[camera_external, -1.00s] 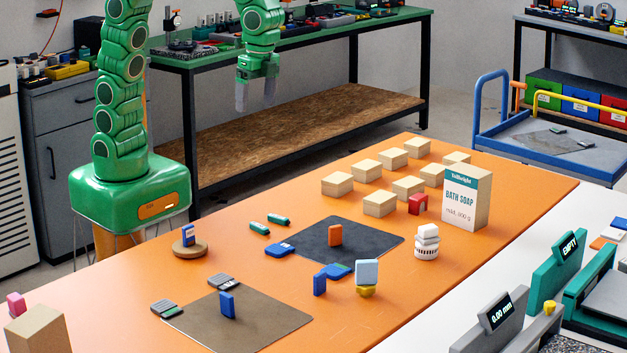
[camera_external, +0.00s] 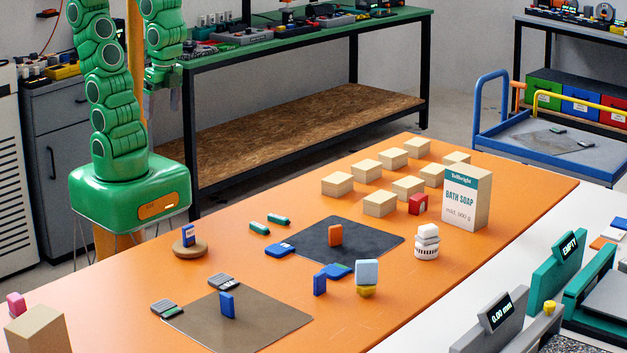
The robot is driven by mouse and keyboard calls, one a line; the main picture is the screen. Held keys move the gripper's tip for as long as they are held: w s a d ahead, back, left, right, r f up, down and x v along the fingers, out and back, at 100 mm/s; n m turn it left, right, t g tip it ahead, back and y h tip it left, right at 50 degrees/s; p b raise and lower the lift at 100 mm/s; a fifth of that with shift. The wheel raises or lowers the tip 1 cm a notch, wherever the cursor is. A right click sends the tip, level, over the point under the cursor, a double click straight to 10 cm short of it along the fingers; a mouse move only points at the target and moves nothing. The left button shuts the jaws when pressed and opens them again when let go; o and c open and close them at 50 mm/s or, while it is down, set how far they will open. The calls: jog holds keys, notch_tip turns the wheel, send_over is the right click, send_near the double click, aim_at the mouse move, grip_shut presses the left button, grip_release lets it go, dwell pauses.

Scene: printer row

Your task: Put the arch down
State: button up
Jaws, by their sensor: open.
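My gripper (camera_external: 162,108) is open, with nothing seen between its fingers. It hangs high at the upper left, near the green bench and well away from the pieces on the orange table (camera_external: 440,290). I cannot tell for sure which piece is the arch. A small red piece (camera_external: 418,204) stands among the wooden blocks, by the soap box. An orange piece (camera_external: 335,235) stands upright on the dark mat (camera_external: 372,243). A blue piece (camera_external: 227,304) stands on the brown mat (camera_external: 265,325), and another blue piece (camera_external: 319,284) stands between the mats.
Several wooden blocks (camera_external: 380,204) and a tall bath soap box (camera_external: 466,198) stand at the back right. A white stack (camera_external: 427,241) and a light blue block on a yellow piece (camera_external: 366,272) stand nearer. A round wooden stand (camera_external: 190,250) holds a blue piece at left.

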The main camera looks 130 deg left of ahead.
jog(key=s, duration=0.1)
jog(key=s+f, duration=0.1)
jog(key=s+d, duration=0.1)
jog(key=shift+s+f, duration=0.15)
jog(key=shift+s, duration=0.2)
dwell(0.9)
